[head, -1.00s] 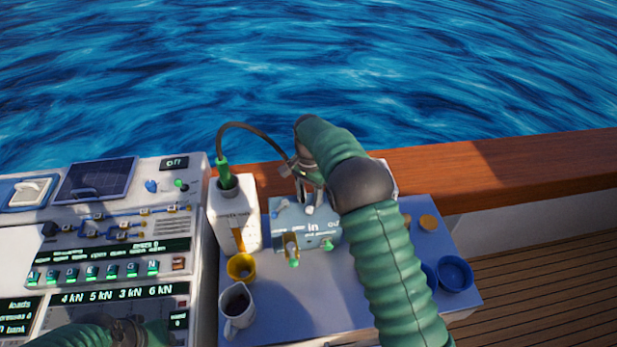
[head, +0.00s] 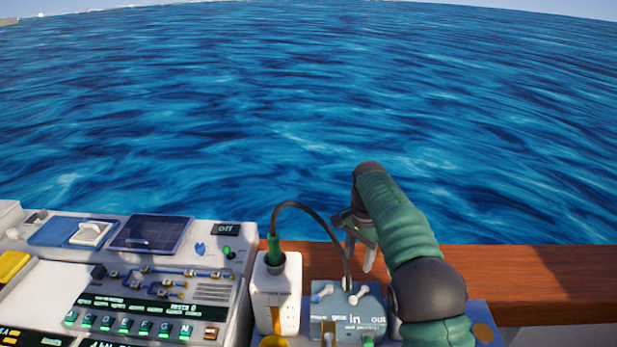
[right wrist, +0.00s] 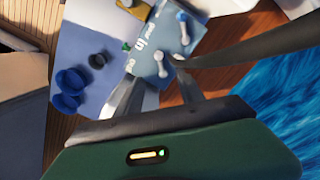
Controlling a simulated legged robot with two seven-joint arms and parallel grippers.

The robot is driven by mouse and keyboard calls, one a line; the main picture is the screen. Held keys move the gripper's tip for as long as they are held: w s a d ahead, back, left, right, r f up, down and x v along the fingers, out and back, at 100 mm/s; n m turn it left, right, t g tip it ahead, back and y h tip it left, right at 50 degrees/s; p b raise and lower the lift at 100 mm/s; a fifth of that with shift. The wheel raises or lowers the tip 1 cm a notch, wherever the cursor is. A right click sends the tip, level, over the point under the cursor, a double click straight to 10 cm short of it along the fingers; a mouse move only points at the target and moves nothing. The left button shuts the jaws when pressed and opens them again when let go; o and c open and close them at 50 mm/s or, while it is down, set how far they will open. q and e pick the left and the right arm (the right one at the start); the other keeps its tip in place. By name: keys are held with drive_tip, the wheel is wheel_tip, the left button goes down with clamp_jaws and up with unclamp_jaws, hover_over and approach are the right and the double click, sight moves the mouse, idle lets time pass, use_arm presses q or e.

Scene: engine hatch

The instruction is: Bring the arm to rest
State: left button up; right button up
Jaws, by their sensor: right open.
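My right arm (head: 410,240) comes in from the lower right in the head view, green and ribbed with a dark joint. Its right gripper (head: 358,256) hangs with its fingers apart, and I see nothing held between them. It shows above and beside the blue-grey box marked "in" (head: 338,303). My left gripper is out of view.
A white canister (head: 276,300) with a green-collared cable (head: 318,212) stands left of the box. A control panel (head: 150,270) fills the lower left. A wooden rail (head: 530,270) and open water lie behind. Blue cups (right wrist: 70,84) show in the right wrist view.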

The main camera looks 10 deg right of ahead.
drive_tip(key=s+a+f+n+t, duration=0.1)
drive_tip(key=s+n, duration=0.3)
drive_tip(key=s, duration=0.5)
drive_tip(key=s+a+f+n, duration=0.2)
drive_tip(key=s+f+n, duration=0.2)
drive_tip(key=s, duration=0.5)
drive_tip(key=s+a+f+n+t, duration=0.1)
drive_tip(key=s+n, duration=0.3)
drive_tip(key=s, duration=0.5)
drive_tip(key=shift+a+f+t, duration=0.3)
drive_tip(key=shift+a+f, duration=0.5)
drive_tip(key=shift+f, duration=0.1)
